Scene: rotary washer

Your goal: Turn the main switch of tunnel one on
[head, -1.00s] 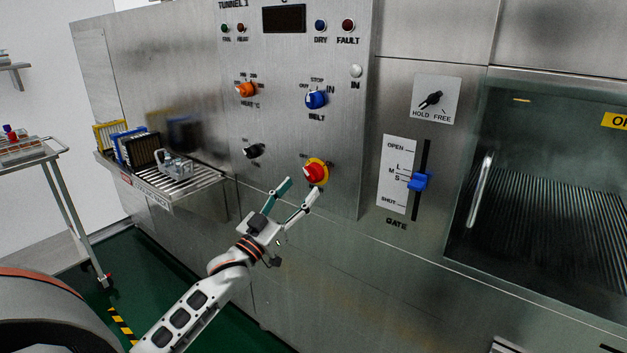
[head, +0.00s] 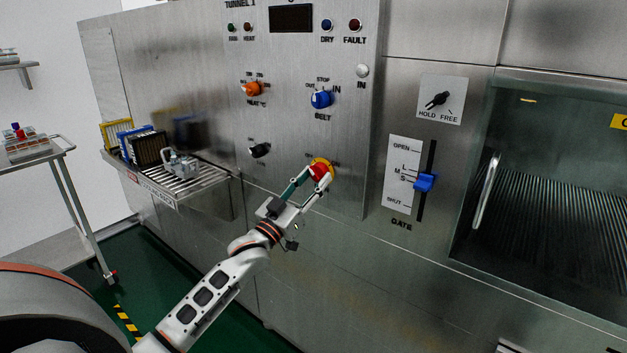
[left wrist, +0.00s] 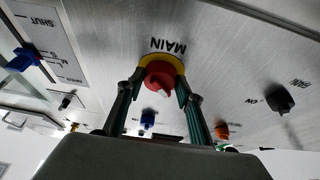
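The main switch is a red knob (head: 319,171) on a yellow disc, low on the steel control panel of tunnel one. In the left wrist view the red knob (left wrist: 161,76) sits below the upside-down word MAIN. My left gripper (head: 316,180) is at the switch, its two fingers apart, one on each side of the knob. In the left wrist view the left gripper's (left wrist: 160,88) fingertips reach the knob's sides; I cannot tell whether they touch it. The fingers partly cover the knob and its position labels. My right gripper is in neither view.
Above the switch are a blue belt knob (head: 320,99) and an orange heat knob (head: 252,89); a black knob (head: 260,150) is to its left. A blue gate slider (head: 425,182) is to the right. A loaded rack shelf (head: 205,187) juts out at left.

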